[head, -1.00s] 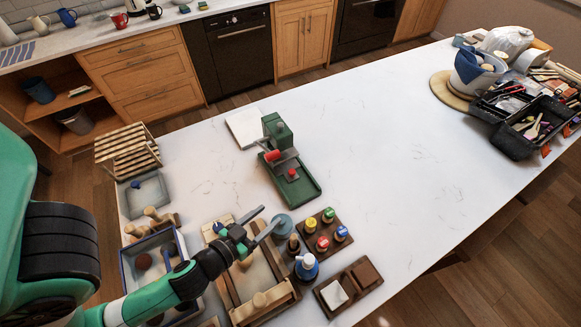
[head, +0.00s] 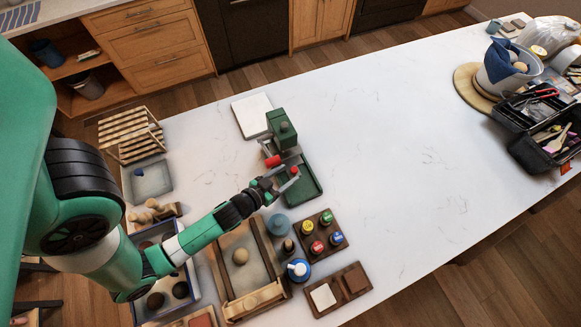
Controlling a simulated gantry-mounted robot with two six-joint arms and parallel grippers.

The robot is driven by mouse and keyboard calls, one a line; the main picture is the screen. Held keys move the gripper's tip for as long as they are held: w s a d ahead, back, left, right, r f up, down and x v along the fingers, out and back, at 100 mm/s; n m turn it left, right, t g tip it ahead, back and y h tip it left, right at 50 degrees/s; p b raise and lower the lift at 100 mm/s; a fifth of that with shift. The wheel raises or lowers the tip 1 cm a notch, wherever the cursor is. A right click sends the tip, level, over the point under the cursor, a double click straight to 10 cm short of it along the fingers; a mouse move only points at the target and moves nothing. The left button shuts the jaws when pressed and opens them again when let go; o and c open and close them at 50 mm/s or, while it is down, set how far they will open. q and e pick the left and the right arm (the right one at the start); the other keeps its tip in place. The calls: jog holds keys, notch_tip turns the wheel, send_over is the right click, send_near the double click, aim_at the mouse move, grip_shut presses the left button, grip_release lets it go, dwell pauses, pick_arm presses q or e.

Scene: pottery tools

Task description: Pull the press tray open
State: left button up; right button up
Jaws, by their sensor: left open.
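The green press (head: 283,131) stands upright near the middle of the white counter, with a red-ended lever (head: 272,161) on its left side. Its flat green tray (head: 311,186) extends from its foot toward the front right. A small red knob (head: 294,170) shows at the tray, beside my fingers. My left gripper (head: 286,175) is open over the left part of the tray, with its fingers around or just above the knob; I cannot tell if they touch it. The gripper partly hides the tray. My right gripper is not in view.
A wooden frame (head: 227,284), a rack of coloured bottles (head: 305,240), a blue-and-white bottle (head: 298,269) and a blue disc (head: 278,224) crowd the counter in front. A white slab (head: 252,116) lies behind the press.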

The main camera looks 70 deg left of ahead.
pick_arm(q)
jog(key=shift+x, duration=1.35)
grip_shut()
dwell(0.3)
